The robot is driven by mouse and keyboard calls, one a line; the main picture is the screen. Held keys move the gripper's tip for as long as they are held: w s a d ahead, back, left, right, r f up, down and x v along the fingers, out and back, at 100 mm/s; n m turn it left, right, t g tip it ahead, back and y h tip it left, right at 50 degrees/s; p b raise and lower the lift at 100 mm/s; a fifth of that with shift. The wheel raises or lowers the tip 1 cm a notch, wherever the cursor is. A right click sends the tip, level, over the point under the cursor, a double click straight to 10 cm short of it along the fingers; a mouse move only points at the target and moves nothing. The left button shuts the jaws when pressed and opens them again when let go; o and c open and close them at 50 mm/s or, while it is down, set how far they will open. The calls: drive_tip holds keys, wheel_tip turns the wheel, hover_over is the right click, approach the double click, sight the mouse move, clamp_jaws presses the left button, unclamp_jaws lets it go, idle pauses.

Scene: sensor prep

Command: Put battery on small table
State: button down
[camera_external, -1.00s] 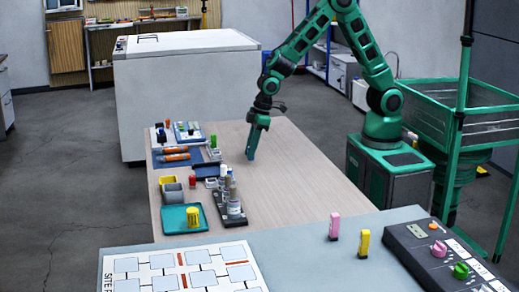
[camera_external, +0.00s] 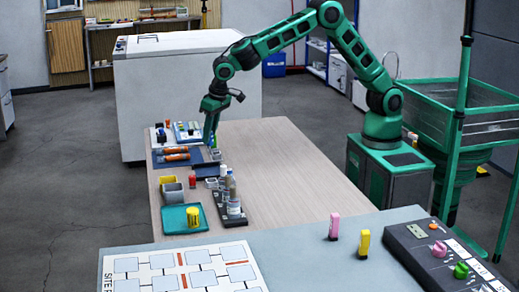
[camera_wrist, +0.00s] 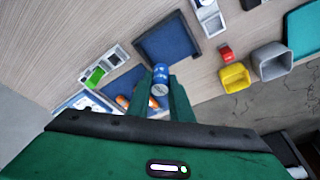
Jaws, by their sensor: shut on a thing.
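My gripper (camera_wrist: 161,92) is shut on a small blue cylinder, which looks like the battery (camera_wrist: 160,80), in the wrist view. In the external view my gripper (camera_external: 210,135) points down over the far left part of the wooden table (camera_external: 290,165), near the blue trays. Only a bit of blue shows at its tip there, and its height above the surface is hard to judge. A grey-blue table (camera_external: 300,245) stands in the foreground. I cannot tell which table counts as the small one.
A dark blue tray (camera_wrist: 168,42), an orange tool (camera_external: 175,149), grey and yellow bins (camera_external: 168,183), a rack of bottles (camera_external: 233,205) and a teal tray (camera_external: 172,220) crowd the wooden table's left side. Its middle and right are bare. Pink and yellow blocks stand on the foreground table.

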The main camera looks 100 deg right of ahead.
drive_tip(key=shift+w+a+r, duration=0.1)
drive_tip(key=shift+w+r, duration=0.1)
drive_tip(key=shift+w, duration=0.05)
drive_tip(key=shift+w+d+m, duration=0.15)
drive_tip(key=shift+d+m, duration=0.05)
drive_tip(key=shift+m, duration=0.1)
hover_over(191, 161)
drive_tip(key=f, duration=0.4)
drive_tip(key=a+f, duration=0.1)
drive_tip(key=f, duration=0.1)
drive_tip(key=shift+s+f, duration=0.4)
drive_tip(key=shift+f, duration=1.95)
drive_tip(key=c, duration=1.6)
unclamp_jaws()
drive_tip(key=shift+f, duration=0.15)
